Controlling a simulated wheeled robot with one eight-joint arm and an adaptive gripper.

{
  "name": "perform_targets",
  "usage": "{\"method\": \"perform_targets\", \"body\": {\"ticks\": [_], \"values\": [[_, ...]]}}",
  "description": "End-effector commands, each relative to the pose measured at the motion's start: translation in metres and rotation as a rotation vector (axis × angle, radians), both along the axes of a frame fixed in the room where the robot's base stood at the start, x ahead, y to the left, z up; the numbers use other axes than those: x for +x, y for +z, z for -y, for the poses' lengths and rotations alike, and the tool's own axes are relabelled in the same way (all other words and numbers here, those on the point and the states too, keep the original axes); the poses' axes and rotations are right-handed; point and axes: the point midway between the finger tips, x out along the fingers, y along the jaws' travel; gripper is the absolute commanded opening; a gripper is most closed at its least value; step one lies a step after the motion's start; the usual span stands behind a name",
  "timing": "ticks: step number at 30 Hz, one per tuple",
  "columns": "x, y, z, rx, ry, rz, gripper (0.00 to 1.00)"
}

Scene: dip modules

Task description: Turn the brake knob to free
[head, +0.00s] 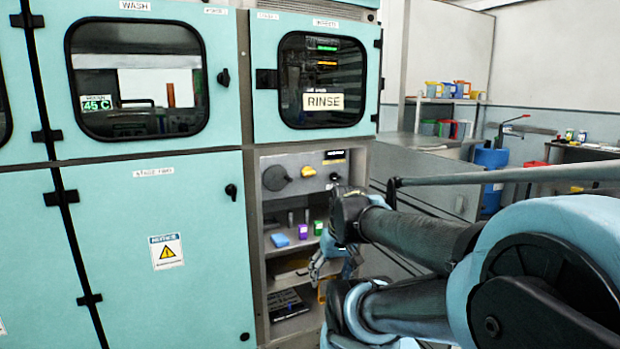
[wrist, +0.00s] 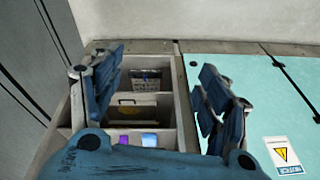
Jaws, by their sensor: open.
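A grey control panel sits below the RINSE window in the head view. It carries a large dark round knob (head: 276,178), a small yellow knob (head: 308,171) and a small dark knob (head: 334,177). I cannot read which is the brake knob or what its setting is. My gripper (head: 325,263) hangs below the panel, in front of the shelves, apart from the knobs. In the wrist view its two blue fingers (wrist: 163,92) are spread wide with nothing between them. The knobs do not show in the wrist view.
Open shelves below the panel hold a blue block (head: 280,240), a purple block (head: 303,231) and a green block (head: 318,228). Teal cabinet doors (head: 160,250) stand to the left. My arm covers the right of the head view. A blue drum (head: 491,176) stands behind.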

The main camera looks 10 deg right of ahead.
Motion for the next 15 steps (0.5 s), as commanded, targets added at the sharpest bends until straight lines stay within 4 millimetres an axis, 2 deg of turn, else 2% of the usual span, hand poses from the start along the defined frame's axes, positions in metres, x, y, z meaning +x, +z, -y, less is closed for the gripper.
{"method": "perform_targets", "body": {"ticks": [9, 15], "values": [[0.093, 0.034, -0.043, 0.206, 0.176, 0.233, 0.7], [0.154, 0.059, -0.055, 0.295, 0.25, 0.423, 0.7]]}}
